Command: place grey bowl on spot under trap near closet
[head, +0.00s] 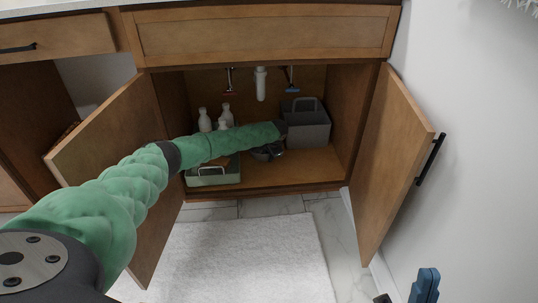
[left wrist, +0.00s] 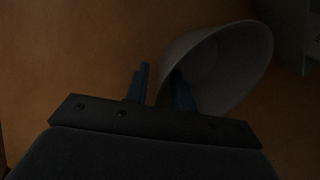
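The grey bowl (left wrist: 235,65) shows in the left wrist view, seen at a slant, with its rim beside my fingers. My left gripper (left wrist: 160,85) has its blue fingers apart, one in front of the bowl's inside and one outside its rim. A dim gap shows between the outer finger and the rim. In the head view my left arm reaches into the open cabinet and partly hides the bowl (head: 268,153) on the cabinet floor. The white trap pipe (head: 260,84) hangs above it. My right gripper (head: 424,286) is at the lower right, cut by the frame edge.
A grey caddy (head: 308,127) stands right of the bowl. A green tray (head: 214,176) and white bottles (head: 204,121) are on the left, partly behind my arm. Both doors (head: 396,160) stand open. A white mat (head: 245,262) lies in front, and bare cabinet floor (head: 305,172) shows at the front right.

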